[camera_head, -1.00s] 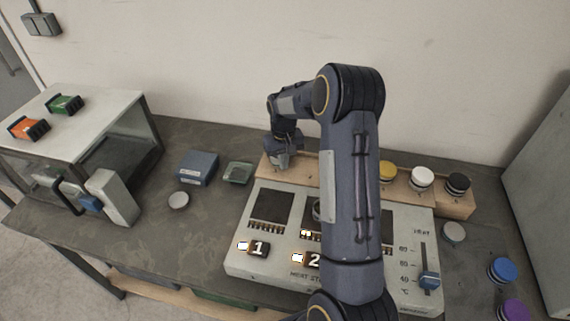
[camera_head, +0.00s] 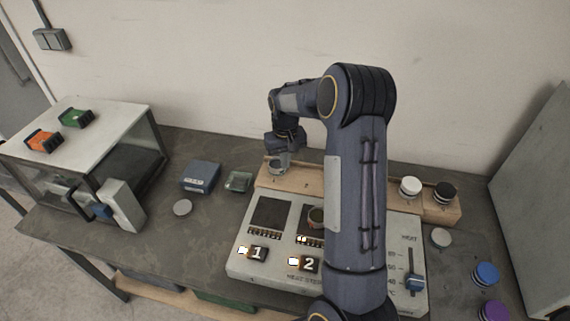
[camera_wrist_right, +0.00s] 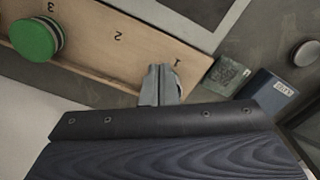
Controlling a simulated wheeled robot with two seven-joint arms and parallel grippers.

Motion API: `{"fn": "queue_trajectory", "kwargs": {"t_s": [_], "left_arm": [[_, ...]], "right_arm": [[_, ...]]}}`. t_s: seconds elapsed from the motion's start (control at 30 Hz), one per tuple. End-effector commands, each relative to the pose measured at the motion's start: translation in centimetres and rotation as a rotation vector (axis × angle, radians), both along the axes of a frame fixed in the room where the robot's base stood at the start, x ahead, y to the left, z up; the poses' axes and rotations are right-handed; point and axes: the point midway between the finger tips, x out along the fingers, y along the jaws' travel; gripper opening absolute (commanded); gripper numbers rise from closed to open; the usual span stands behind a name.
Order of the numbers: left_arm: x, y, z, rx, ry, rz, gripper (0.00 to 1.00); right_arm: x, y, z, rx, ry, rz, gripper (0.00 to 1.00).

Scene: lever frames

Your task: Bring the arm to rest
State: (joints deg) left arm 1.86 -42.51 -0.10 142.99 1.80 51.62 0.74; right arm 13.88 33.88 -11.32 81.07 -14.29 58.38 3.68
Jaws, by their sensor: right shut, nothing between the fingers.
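My right arm (camera_head: 355,190) stretches across the middle of the head view and hides part of the bench. Its right gripper (camera_head: 277,168) points down at the left end of the wooden rack (camera_head: 447,210). In the right wrist view the right gripper (camera_wrist_right: 160,84) is shut and empty, over or beside the rack (camera_wrist_right: 90,45) near the spot marked 1. I cannot tell whether it touches the wood. Spots 1 and 2 look empty there, and a green-lidded jar (camera_wrist_right: 36,39) stands near spot 3. My left gripper is out of view.
White (camera_head: 410,186) and black (camera_head: 445,191) lids stand at the rack's right. A blue box (camera_head: 200,176) and glass-sided cabinet (camera_head: 120,130) are left.

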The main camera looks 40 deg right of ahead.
Motion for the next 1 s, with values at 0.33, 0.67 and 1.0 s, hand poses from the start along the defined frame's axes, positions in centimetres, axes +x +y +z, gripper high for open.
{"fn": "queue_trajectory", "kwargs": {"t_s": [0.33,0.67,1.0], "left_arm": [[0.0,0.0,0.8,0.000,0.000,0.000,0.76],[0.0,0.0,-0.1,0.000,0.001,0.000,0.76],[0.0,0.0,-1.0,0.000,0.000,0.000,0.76]], "right_arm": [[-0.1,0.1,1.6,0.003,-0.006,0.000,0.00],[-7.6,7.1,10.7,0.128,-0.201,0.039,0.00],[-21.2,17.1,13.9,0.251,-0.442,0.146,0.00]]}}
